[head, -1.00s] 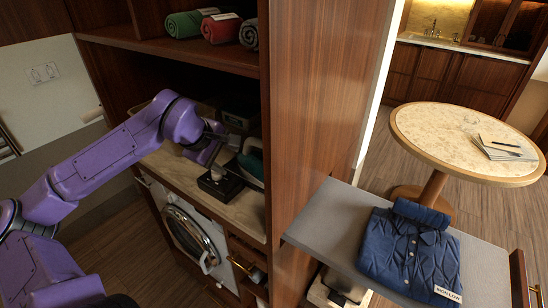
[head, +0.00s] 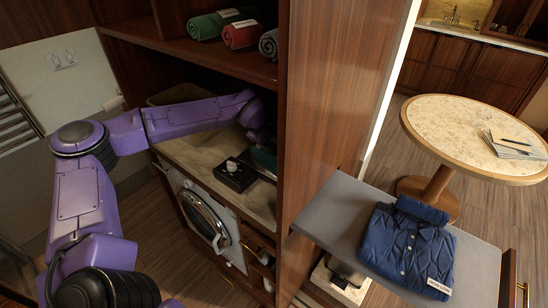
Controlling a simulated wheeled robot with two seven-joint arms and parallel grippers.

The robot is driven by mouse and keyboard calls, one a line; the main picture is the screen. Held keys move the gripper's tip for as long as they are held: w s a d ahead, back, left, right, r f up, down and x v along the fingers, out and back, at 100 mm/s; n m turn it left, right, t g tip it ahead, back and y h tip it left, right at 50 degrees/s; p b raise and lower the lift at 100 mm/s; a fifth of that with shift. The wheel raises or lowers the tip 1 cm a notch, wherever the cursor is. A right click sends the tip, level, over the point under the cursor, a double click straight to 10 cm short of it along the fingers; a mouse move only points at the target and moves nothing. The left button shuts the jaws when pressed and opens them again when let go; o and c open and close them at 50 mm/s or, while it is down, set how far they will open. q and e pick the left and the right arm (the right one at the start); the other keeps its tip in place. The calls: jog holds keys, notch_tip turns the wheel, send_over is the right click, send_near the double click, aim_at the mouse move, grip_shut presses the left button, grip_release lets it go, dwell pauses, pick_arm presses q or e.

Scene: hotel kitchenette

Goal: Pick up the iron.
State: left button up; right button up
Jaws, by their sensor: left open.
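The iron (head: 264,159) is a dark teal shape on the counter in the cabinet niche, at the wooden divider that cuts off its right part. My left arm reaches into the niche, and my left gripper (head: 264,139) is open just above the iron, in shadow. Its fingertips are hard to make out, and I cannot tell whether they touch the iron. My right gripper is not in view.
A black box with a white knob (head: 233,175) sits in front of the iron. A shelf above holds rolled towels (head: 241,34). A washing machine (head: 207,218) is below. A folded blue shirt (head: 410,248) lies on a grey board (head: 335,212) right of the divider.

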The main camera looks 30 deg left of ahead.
pick_arm(q)
jog(key=shift+s+r, duration=0.1)
jog(key=shift+s, duration=0.05)
grip_shut()
jog(key=shift+r, duration=0.1)
dwell(1.1)
